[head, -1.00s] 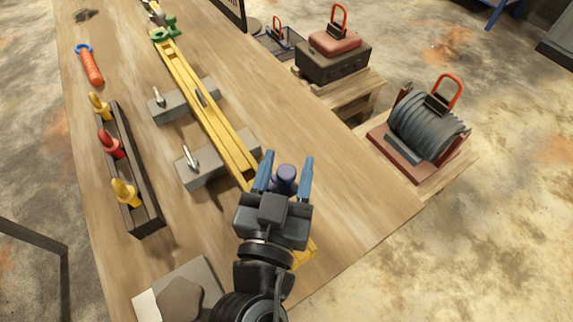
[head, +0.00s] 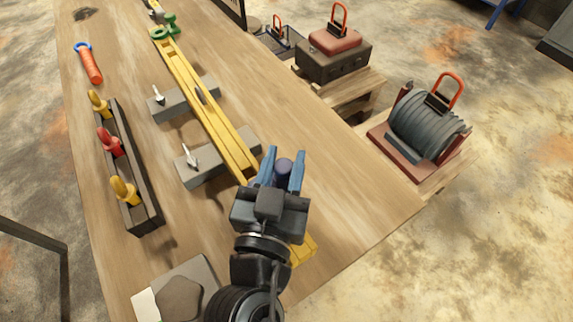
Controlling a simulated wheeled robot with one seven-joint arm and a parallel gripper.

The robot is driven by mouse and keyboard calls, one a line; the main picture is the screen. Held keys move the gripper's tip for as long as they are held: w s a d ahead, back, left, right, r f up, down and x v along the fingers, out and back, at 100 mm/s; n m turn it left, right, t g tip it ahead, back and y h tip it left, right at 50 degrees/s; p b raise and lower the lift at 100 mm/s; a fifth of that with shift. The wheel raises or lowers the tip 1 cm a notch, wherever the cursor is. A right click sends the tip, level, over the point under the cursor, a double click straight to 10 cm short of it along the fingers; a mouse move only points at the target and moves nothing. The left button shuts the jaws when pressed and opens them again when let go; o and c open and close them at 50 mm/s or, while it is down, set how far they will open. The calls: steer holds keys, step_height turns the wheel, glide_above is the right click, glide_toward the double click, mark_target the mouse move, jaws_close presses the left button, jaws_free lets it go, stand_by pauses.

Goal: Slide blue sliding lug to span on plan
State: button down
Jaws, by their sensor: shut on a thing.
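The yellow beam (head: 210,115) runs lengthwise along the wooden bench and rests on two grey blocks. My gripper (head: 282,165) is over the near part of the beam, its two blue fingers on either side of a dark blue-purple round knob (head: 284,168), which looks like the top of the blue sliding lug. It is shut on this knob. The lug's lower part and its seat on the beam are hidden by my gripper. A green lug (head: 164,31) sits at the far end of the beam. No plan with a span is readable here.
A dark rack (head: 132,170) with red and yellow shackles stands left of the beam. A grey plate (head: 178,291) lies near left. Loads on pallets stand right of the bench.

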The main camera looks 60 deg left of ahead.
steer(key=a, duration=0.1)
steer(key=a+b, duration=0.1)
steer(key=a, duration=0.2)
steer(key=shift+s+a+b, duration=0.15)
steer(key=shift+s+b, duration=0.1)
steer(key=shift+b, duration=0.15)
steer(key=c, duration=0.9)
jaws_free()
